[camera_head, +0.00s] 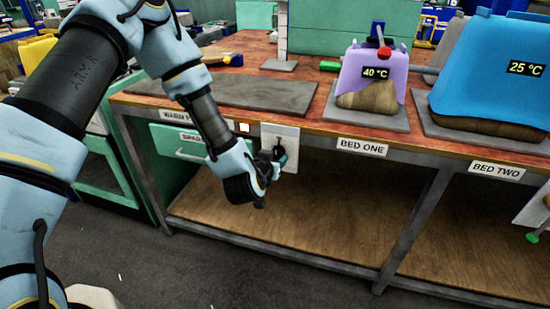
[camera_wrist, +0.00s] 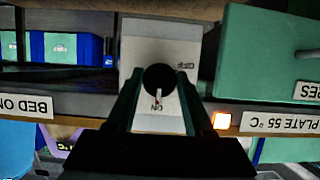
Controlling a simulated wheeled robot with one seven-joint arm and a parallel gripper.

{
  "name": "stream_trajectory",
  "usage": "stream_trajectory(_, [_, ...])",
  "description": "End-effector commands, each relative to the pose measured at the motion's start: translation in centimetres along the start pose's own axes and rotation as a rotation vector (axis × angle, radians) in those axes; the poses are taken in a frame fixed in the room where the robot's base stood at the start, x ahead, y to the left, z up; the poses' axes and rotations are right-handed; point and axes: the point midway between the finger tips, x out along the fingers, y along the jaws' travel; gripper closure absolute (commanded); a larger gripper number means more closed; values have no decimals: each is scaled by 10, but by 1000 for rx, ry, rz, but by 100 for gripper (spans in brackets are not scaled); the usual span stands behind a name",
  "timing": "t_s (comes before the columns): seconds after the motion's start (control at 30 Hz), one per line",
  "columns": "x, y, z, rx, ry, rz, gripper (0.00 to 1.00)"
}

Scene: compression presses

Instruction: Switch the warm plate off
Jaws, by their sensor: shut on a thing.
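The warm plate (camera_head: 240,95) is a flat grey slab on the left of the bench top. Its pale switch panel (camera_head: 283,132) hangs on the bench front and fills the middle of the wrist view (camera_wrist: 150,45). The panel carries a round dark knob (camera_wrist: 158,76) with a white pointer. The pointer lies toward the ON mark; the OFF mark is off to one side. My gripper (camera_wrist: 158,92) is shut on the knob, its fingers on either side. It also shows at the panel in the head view (camera_head: 277,157). A small lamp (camera_wrist: 221,121) beside the panel glows orange.
A green drawer (camera_head: 175,142) is left of the panel. A purple press at 40 °C (camera_head: 360,62) and a blue press at 25 °C (camera_head: 495,60) stand on the bench to the right. The lower shelf (camera_head: 300,215) is bare.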

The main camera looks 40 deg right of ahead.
Motion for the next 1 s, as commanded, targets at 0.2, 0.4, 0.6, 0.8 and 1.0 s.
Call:
stream_trajectory(0.2, [0,0,0,0,0,0,84])
stream_trajectory(0.4, [0,0,0,0,0,0,100])
stream_trajectory(0.6, [0,0,0,-16,0,6,100])
stream_trajectory(0.8, [1,-1,1,-87,1,36,100])
stream_trajectory(1.0, [2,-3,3,-225,2,91,100])
